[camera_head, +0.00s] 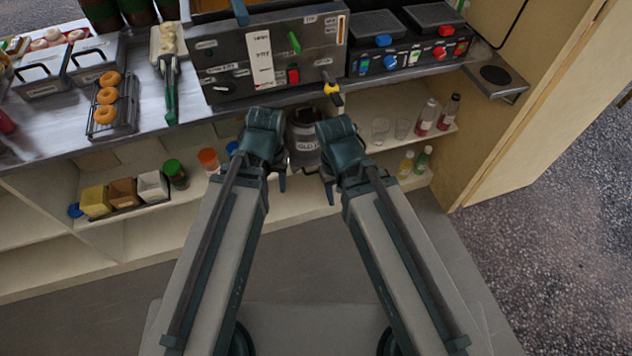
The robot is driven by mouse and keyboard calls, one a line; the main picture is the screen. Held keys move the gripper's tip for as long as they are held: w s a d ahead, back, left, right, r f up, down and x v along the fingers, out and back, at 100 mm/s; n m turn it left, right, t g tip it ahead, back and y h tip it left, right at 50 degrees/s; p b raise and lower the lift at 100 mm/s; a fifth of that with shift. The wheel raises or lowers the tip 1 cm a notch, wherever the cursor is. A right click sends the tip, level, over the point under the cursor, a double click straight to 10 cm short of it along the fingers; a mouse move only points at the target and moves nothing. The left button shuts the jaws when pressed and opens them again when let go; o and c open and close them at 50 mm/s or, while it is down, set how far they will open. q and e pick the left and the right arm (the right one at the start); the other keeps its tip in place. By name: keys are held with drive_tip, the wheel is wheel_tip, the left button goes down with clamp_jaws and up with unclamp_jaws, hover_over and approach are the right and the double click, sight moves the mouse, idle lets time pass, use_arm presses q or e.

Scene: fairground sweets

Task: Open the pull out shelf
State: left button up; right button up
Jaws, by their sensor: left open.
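A low shelf board (130,209) with small boxes and jars shows under the counter at left. A small metal shelf (507,88) with a dark round disc juts from the cabinet side at right. I cannot tell for sure which one is the pull out shelf. My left gripper (262,168) is open and empty in front of the under-counter shelving, near the middle. My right gripper (338,172) is close beside it on the right; its fingers are partly hidden by its own arm. Neither gripper visibly touches a shelf.
A grey pot (304,138) stands behind and between my grippers. Bottles (427,117) and glasses stand on the right shelves. The counter above holds a control box (268,52), a switch unit (405,40) and doughnuts (106,95). A wooden panel (535,110) bounds the right side.

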use_arm(q)
wheel_tip(320, 180, down, 10)
drive_tip(key=w+a+n+b, duration=0.2)
drive_tip(key=w+a+b, duration=0.1)
drive_tip(key=b, duration=0.4)
drive_tip(key=n+t+b, duration=0.2)
drive_tip(key=n+b, duration=0.2)
drive_tip(key=n, duration=1.7)
hover_over(315, 172)
drive_tip(key=s, duration=0.2)
wheel_tip(315, 172, down, 4)
drive_tip(key=r, duration=0.1)
drive_tip(key=shift+d+f, duration=0.25)
use_arm(e)
wheel_tip(315, 172, down, 14)
use_arm(q)
drive_tip(key=shift+f, duration=0.1)
drive_tip(key=f+b, duration=0.4)
drive_tip(key=w+f+b, duration=0.1)
drive_tip(key=f+b, duration=0.2)
drive_tip(key=b, duration=0.1)
drive_tip(key=w+f+b, duration=0.1)
drive_tip(key=f+b, duration=0.3)
drive_tip(key=shift+a+f, duration=0.35)
use_arm(e)
wheel_tip(315, 172, down, 12)
drive_tip(key=shift+r, duration=0.15)
use_arm(q)
drive_tip(key=shift+c, duration=0.3)
